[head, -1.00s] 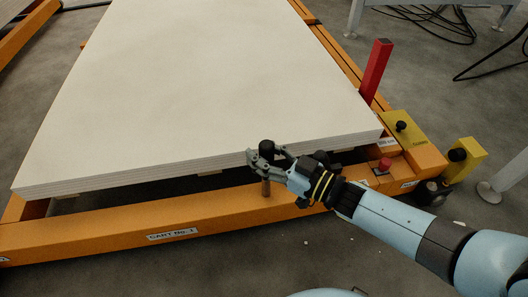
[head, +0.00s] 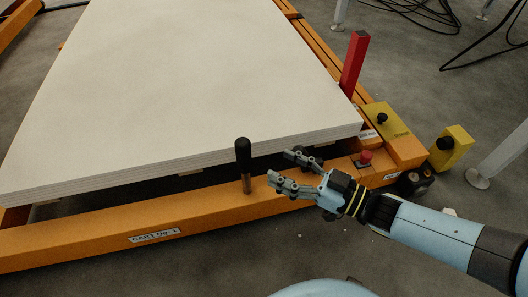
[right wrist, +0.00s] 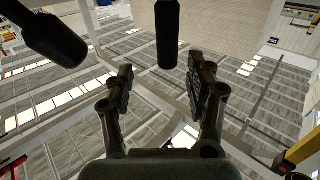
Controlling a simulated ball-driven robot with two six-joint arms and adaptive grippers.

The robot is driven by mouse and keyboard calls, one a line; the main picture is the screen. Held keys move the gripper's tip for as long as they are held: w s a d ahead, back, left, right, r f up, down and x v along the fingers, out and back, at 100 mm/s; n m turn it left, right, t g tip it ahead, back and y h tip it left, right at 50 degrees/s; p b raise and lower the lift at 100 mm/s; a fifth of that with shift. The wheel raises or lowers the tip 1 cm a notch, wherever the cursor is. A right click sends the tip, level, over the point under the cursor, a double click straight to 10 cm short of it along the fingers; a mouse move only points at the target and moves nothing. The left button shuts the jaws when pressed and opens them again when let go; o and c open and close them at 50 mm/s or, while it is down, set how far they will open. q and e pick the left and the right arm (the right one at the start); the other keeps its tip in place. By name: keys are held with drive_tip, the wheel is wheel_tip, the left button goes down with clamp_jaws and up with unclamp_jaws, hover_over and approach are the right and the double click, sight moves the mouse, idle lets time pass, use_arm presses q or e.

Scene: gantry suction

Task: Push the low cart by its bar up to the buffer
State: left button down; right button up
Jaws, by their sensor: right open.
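The low cart (head: 80,238) is an orange frame labelled "CART No. 1", carrying a large pale stack of boards (head: 190,85). An upright lever with a black grip (head: 243,152) stands on its front beam. My right gripper (head: 281,168) is open and empty, just right of the lever and apart from it, with its fingers pointing left. In the right wrist view, two black rounded shapes show, one at the left (right wrist: 55,38) and one beyond the gap between the open fingers (right wrist: 166,101). I cannot identify a buffer. My left gripper is not in view.
A red post (head: 354,62) rises at the cart's right side. A yellow box (head: 388,121) and a red button (head: 366,156) are at its right front corner. A yellow block (head: 455,147) stands beyond on the floor. Black cables (head: 425,20) lie at the back right.

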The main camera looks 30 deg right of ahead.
drive_tip(key=shift+v, duration=1.9)
